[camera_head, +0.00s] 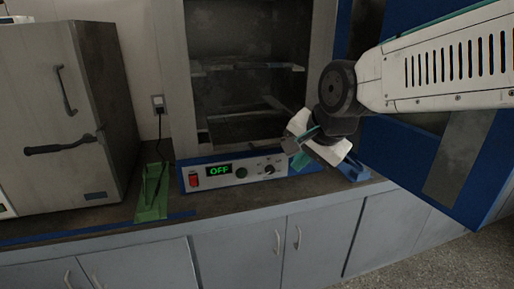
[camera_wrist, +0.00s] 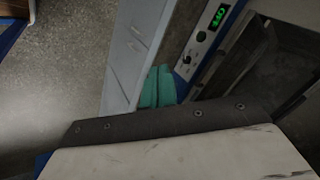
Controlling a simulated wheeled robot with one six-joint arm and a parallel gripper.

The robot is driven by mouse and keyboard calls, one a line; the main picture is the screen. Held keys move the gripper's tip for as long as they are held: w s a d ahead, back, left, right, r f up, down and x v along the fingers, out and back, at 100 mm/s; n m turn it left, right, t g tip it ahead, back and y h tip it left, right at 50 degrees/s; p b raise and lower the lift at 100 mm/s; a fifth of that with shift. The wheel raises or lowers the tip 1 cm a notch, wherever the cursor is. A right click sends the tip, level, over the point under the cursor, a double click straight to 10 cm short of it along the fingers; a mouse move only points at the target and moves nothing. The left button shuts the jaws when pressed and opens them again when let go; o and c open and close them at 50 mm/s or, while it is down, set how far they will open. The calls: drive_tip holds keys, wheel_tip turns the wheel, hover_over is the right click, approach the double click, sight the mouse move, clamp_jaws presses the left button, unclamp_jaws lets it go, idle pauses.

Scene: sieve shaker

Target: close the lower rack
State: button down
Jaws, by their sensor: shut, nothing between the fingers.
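The oven-like chamber (camera_head: 180,80) stands open on the counter. Inside it the upper rack (camera_head: 245,67) spans the chamber, and the lower rack (camera_head: 235,107) is a dim bar below it. The lower rack's right end is close to my gripper in the picture, and I cannot tell how far out it sits. My gripper (camera_head: 299,150) is shut and empty, in front of the chamber's lower right corner, above the control panel. In the wrist view its teal fingers (camera_wrist: 158,87) lie together, beside the panel; no contact with a rack shows.
The blue door (camera_head: 480,165) is swung open at the right, behind my arm. The control panel (camera_head: 240,171) reads OFF. A grey cabinet (camera_head: 45,110) and a green stand (camera_head: 152,200) are to the left. The counter (camera_head: 230,205) in front is narrow.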

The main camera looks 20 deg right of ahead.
drive_tip(key=w+a+r+m+t, duration=0.1)
drive_tip(key=w+a+m+t, duration=0.1)
drive_tip(key=w+m, duration=0.45)
drive_tip(key=n, duration=0.1)
approach(258, 148)
drive_tip(key=shift+y, duration=0.3)
drive_tip(key=w+f, duration=0.1)
drive_tip(key=f, duration=0.1)
drive_tip(key=w+a+f, duration=0.1)
drive_tip(key=w+f, duration=0.1)
drive_tip(key=f, duration=0.1)
drive_tip(key=shift+a+f, duration=0.3)
drive_tip(key=shift+f, duration=0.05)
drive_tip(key=shift+w, duration=0.35)
